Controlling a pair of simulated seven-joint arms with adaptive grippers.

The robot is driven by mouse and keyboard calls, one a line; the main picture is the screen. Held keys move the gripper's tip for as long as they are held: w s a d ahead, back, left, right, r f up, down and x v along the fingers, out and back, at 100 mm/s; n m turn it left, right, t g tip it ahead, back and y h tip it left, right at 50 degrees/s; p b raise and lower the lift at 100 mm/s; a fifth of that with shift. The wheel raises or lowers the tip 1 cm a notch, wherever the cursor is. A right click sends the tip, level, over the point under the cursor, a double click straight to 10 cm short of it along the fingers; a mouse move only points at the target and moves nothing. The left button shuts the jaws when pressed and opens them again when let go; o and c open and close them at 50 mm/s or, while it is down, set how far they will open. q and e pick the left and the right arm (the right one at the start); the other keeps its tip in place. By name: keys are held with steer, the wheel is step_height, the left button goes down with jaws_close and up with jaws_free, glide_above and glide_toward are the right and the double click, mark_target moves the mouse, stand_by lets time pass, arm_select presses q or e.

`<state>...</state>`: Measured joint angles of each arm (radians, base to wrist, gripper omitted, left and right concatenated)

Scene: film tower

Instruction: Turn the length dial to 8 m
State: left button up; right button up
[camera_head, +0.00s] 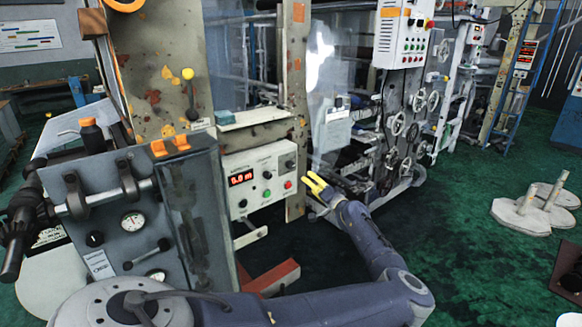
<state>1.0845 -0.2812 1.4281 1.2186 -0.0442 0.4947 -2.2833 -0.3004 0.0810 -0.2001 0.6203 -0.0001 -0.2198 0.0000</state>
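A white control panel (262,192) on the machine in the middle has a red display (241,179) that seems to read 0.0 m. A dark round knob (290,163) sits at its upper right, with green and red buttons below and beside it. The panel lettering is too small to read, so I cannot confirm which control is the length dial. My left gripper (317,183), with yellow fingertips, is just right of and below this knob, apparently clear of it. Its two fingers look parted with nothing between them. My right gripper is out of view.
A grey gauge box (140,220) with a round gauge and a clear cover stands left of the panel. Valve handwheels (398,123) and a white cabinet (402,36) are behind. Green floor on the right is mostly free.

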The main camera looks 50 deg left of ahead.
mark_target(292, 166)
arm_select(q)
steer(key=shift+m, duration=0.3)
steer(key=x, duration=1.7)
steer(key=shift+w, duration=0.1)
steer(key=shift+a, duration=0.2)
jaws_close()
